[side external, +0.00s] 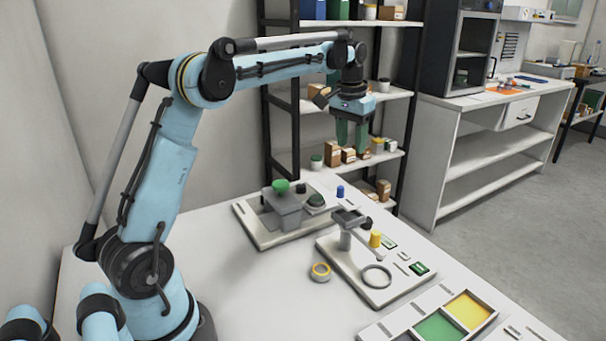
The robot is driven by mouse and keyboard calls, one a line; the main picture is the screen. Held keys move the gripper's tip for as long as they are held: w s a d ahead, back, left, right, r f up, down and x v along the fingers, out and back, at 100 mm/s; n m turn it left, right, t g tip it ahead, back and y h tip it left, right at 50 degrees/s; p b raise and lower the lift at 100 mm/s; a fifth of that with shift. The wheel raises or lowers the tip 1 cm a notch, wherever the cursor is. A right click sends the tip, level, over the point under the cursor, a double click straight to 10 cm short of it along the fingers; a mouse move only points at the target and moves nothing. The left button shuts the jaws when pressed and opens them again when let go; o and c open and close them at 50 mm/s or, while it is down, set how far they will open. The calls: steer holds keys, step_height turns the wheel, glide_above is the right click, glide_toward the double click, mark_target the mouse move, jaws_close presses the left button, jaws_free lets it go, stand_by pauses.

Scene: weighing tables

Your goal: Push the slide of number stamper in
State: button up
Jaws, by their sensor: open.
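My gripper (351,138) has green fingers and hangs high above the white table, fingers pointing down. It is open and empty, with clear air between it and the devices below. A grey block device with a green knob (282,187) stands on a pale baseplate (262,240) at the table's back. In front of it, a second pale baseplate (345,268) carries a grey post with a dark head (349,217) and a grey ring (377,276). I cannot tell for certain which device is the number stamper, and no slide shows clearly.
A yellow cylinder (375,239) and a blue one (340,192) stand near the devices. A tray with green and yellow compartments (441,325) is at front right. Shelves (392,100) stand behind.

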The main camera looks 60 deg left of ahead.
steer(key=g, duration=0.1)
glide_above(341, 187)
step_height(341, 187, down, 4)
steer(key=shift+n, duration=0.3)
step_height(341, 187, down, 12)
steer(key=shift+a+r, duration=0.1)
steer(key=shift+r, duration=0.05)
jaws_close()
stand_by(0.3)
